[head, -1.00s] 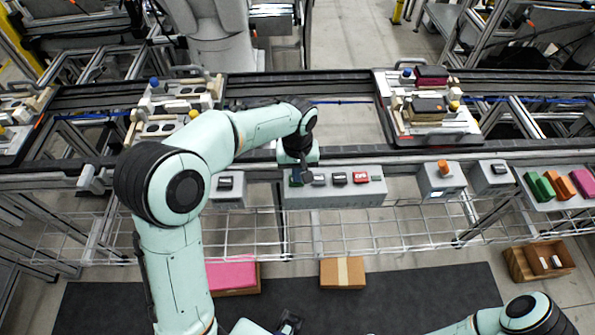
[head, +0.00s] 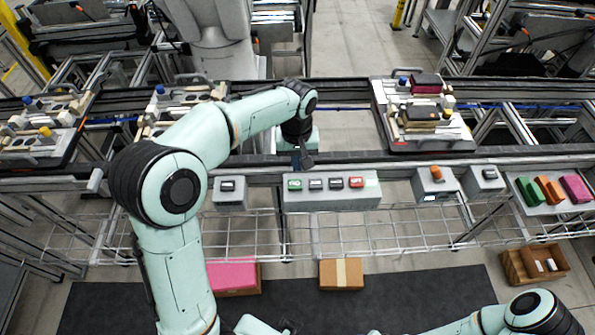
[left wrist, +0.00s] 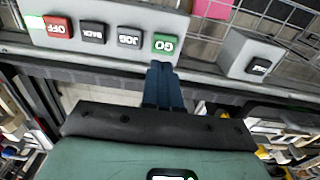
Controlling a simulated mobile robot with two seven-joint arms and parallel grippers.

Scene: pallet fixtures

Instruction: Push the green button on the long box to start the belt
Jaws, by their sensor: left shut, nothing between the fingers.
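The long grey box (head: 332,203) is fixed along the front of the belt. Its green GO button (head: 294,184) is at the left end, with two dark buttons and a red OFF button (head: 356,182) to the right. My left gripper (head: 302,162) is shut and empty, just behind and above the green button, apart from it in the head view. A light strip at the box's end glows green. My right gripper does not show.
A small grey box with one dark button (head: 230,190) is left of the long box. A box with an orange knob (head: 436,184) is to its right. Loaded pallets stand on the belt, one at the right (head: 458,140). A wire rack (head: 400,232) hangs below.

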